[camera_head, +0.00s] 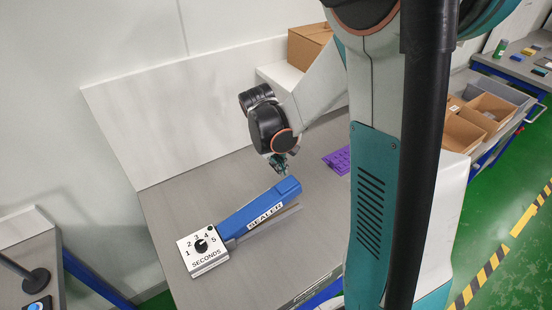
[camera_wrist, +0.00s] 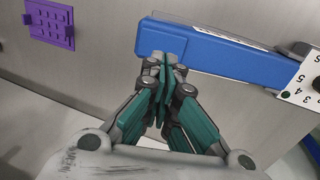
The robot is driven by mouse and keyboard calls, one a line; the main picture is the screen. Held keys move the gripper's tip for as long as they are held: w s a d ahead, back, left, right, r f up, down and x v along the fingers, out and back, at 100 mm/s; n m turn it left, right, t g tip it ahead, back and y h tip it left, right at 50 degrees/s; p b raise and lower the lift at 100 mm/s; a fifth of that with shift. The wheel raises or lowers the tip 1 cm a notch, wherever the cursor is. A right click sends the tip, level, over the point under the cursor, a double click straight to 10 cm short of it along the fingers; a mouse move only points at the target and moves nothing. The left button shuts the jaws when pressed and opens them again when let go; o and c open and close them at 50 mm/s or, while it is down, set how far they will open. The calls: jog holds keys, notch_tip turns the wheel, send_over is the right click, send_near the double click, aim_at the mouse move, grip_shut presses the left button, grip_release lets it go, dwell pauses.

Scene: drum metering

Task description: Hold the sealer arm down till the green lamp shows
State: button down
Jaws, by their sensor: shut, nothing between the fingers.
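The sealer has a blue arm (camera_head: 255,208) labelled SEALER, running from a white dial box (camera_head: 203,252) up to the right over a grey base (camera_head: 272,222). The box shows a black knob, the numbers 1 to 5 and the word SECONDS. A small round lamp (camera_head: 210,228) near its corner looks dark, with no green showing. My gripper (camera_head: 279,164) is shut and empty, by the arm's free end. In the wrist view the fingertips (camera_wrist: 163,62) overlap the edge of the blue arm (camera_wrist: 215,52) near that end. I cannot tell whether they touch it.
A purple slotted piece (camera_head: 338,160) lies on the grey bench (camera_head: 165,205) beyond the sealer; it also shows in the wrist view (camera_wrist: 50,23). A cardboard box (camera_head: 308,45) stands at the back. Bins (camera_head: 462,132) stand to the right. The bench left of the arm is clear.

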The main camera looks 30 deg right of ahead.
aim_at(291, 189)
jog(key=b+x, duration=0.1)
jog(key=x, duration=0.4)
jog(key=shift+f, duration=0.3)
jog(key=shift+d, duration=0.1)
jog(key=shift+y, duration=0.6)
jog(key=d+f+b, duration=0.1)
jog(key=f, duration=0.1)
jog(key=f+b, duration=0.2)
jog(key=d+f+b, duration=0.1)
jog(key=f+b, duration=0.1)
jog(key=shift+d+f, duration=0.15)
jog(key=shift+d, duration=0.2)
jog(key=shift+f+b, duration=0.3)
jog(key=shift+b, duration=0.2)
jog(key=shift+s+f, duration=0.15)
jog(key=shift+s, duration=0.05)
jog(key=shift+s+f+b, duration=0.1)
jog(key=shift+b, duration=0.2)
dwell(3.0)
